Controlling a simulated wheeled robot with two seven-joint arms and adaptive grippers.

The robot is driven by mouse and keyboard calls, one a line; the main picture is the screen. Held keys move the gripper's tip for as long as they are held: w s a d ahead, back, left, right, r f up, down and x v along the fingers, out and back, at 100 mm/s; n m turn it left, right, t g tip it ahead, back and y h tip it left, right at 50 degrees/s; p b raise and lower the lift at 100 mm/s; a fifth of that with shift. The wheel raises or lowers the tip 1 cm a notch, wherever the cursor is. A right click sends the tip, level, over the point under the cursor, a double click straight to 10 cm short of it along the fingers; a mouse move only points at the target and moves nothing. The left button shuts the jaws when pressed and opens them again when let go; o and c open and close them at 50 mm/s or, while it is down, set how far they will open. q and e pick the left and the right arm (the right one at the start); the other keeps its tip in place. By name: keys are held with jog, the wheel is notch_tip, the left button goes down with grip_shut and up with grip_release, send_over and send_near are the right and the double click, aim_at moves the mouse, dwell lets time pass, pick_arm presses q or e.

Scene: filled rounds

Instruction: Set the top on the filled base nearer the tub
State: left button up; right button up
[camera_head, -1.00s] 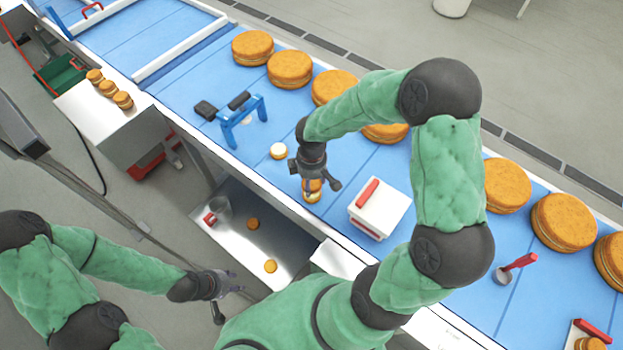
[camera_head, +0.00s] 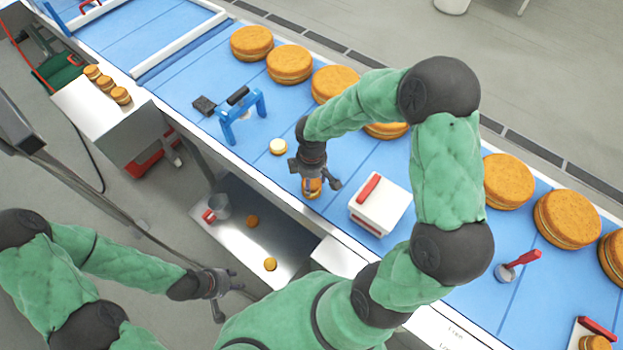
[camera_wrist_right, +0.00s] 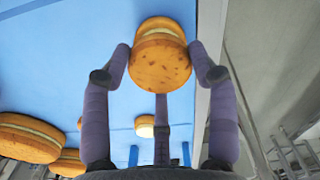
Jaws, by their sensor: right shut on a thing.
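My right gripper (camera_head: 313,180) is shut on the top (camera_wrist_right: 160,68), a small orange-brown round. It holds the top over a filled base (camera_wrist_right: 158,24) on the blue belt, near the white tub (camera_head: 388,214) with a red handle. In the right wrist view the top covers much of this base, and a pale filling line shows between them. I cannot tell if they touch. The other filled base (camera_head: 278,148), with a white upper face, stands farther left; it also shows in the right wrist view (camera_wrist_right: 145,126). My left gripper (camera_head: 228,292) is open and empty, off the belt.
Large sandwich rounds (camera_head: 290,64) line the belt's far side. A blue stand (camera_head: 240,112) is behind the left base. A red-handled scoop (camera_head: 505,272) lies to the right. Small rounds (camera_head: 106,83) sit on a side box; others lie on a lower metal tray (camera_head: 285,245).

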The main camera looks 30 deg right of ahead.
jog(key=shift+f+b, duration=0.7)
jog(key=shift+f, duration=0.1)
dwell(1.0)
jog(key=o, duration=1.1)
jog(key=shift+r+p, duration=2.8)
jog(key=shift+r, duration=0.75)
